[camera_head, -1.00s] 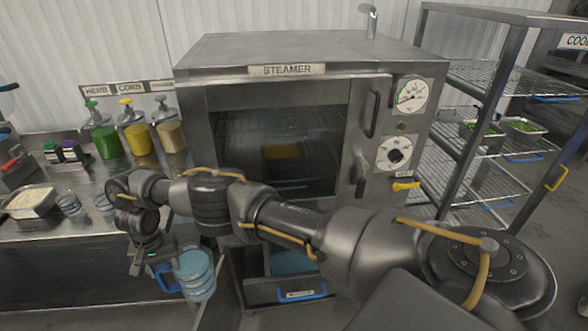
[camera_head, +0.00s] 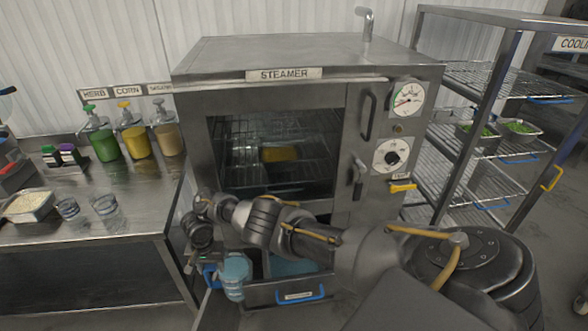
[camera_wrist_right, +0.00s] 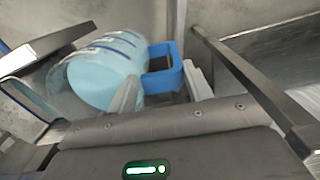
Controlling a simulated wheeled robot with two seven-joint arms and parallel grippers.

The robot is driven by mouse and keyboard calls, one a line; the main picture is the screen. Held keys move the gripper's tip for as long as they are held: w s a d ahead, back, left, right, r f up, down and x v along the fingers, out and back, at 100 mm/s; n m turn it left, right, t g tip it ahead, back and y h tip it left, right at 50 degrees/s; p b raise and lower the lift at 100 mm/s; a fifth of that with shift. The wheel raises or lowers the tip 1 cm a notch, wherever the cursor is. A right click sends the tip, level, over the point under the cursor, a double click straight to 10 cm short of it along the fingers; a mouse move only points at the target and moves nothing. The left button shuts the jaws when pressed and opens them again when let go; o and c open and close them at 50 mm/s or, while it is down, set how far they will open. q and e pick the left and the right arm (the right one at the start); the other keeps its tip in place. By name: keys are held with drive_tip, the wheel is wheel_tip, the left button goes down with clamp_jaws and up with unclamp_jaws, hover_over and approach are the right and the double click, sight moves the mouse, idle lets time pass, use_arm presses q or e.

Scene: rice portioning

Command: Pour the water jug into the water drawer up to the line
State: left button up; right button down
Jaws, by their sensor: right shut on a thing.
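The clear water jug (camera_head: 235,284) holds pale blue water and hangs near the left end of the water drawer (camera_head: 268,294) in the head view. It looks close to upright. My right gripper (camera_head: 207,268) is shut on the jug's blue handle; the right wrist view shows the handle (camera_wrist_right: 166,78) between the fingers (camera_wrist_right: 163,92). The drawer is pulled out below the steamer, with blue (camera_head: 290,266) showing inside. My arm hides part of the drawer, and I cannot make out its fill line. My left gripper is not in view.
The steamer (camera_head: 250,85) has its door shut. A steel counter (camera_head: 140,200) with sauce bottles, glasses and a rice tray (camera_head: 28,207) stands at left. A wire rack (camera_head: 480,140) stands at right. In the right wrist view, a metal edge (camera_wrist_right: 240,75) runs beside the gripper.

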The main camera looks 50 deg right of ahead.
drive_tip(key=shift+n, duration=0.5)
drive_tip(key=d, duration=0.4)
drive_tip(key=shift+s+f, duration=0.4)
drive_tip(key=shift+a, duration=0.1)
